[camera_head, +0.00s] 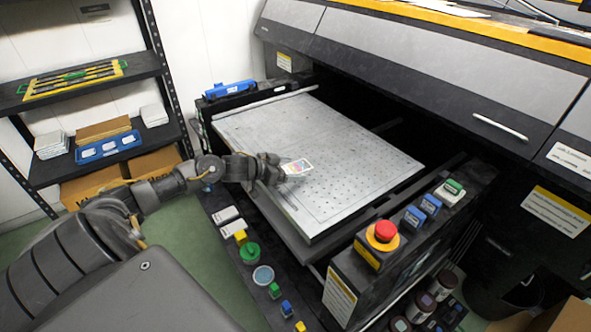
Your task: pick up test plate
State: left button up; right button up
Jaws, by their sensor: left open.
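I cannot tell whether the fingers touch the plate. My right gripper is not in view.
A red emergency button (384,231) stands on the control box right of the bed's front. The printer hood (400,60) overhangs the back. Small bottles and caps, including a green one (249,252), line the front-left ledge. A shelf (90,85) stands at left.

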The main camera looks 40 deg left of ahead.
pick_arm(q)
jog(key=c, duration=1.1)
